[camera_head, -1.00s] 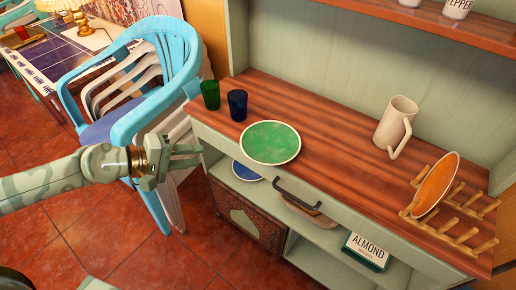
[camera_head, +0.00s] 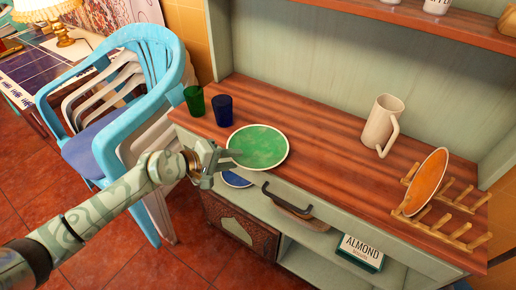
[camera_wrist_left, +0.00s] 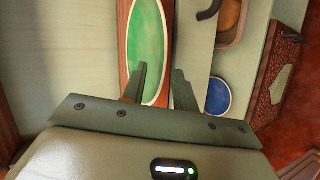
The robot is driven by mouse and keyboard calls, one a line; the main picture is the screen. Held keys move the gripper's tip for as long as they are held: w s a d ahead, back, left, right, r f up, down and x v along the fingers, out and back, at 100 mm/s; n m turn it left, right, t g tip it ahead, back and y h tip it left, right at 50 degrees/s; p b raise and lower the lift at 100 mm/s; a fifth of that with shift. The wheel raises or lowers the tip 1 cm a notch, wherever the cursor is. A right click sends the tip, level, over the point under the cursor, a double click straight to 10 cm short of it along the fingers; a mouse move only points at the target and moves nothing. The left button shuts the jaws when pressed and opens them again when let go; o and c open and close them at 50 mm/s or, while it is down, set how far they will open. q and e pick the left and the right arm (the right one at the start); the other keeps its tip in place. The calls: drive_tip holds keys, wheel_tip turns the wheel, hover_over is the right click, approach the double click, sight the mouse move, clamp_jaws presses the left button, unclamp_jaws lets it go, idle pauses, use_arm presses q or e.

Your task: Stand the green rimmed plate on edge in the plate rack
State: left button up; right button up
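The green plate (camera_head: 262,145) with a pale rim lies flat on the wooden counter top, overhanging its front edge a little. It also shows in the left wrist view (camera_wrist_left: 148,45). My left gripper (camera_head: 235,160) is open at the plate's left front rim. In the wrist view one finger overlaps the plate's face and the other is beyond its rim, with a gap between them; I cannot tell whether either touches. The wooden plate rack (camera_head: 459,214) stands at the counter's right end, with an orange plate (camera_head: 427,181) on edge in it. My right gripper is not in view.
A green cup (camera_head: 194,100) and a blue cup (camera_head: 223,110) stand left of the plate. A cream jug (camera_head: 381,124) stands behind, toward the rack. A dark drawer handle (camera_head: 287,200) juts out below the counter edge.

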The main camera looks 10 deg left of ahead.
use_arm(q)
drive_tip(key=shift+r, duration=0.1)
clamp_jaws()
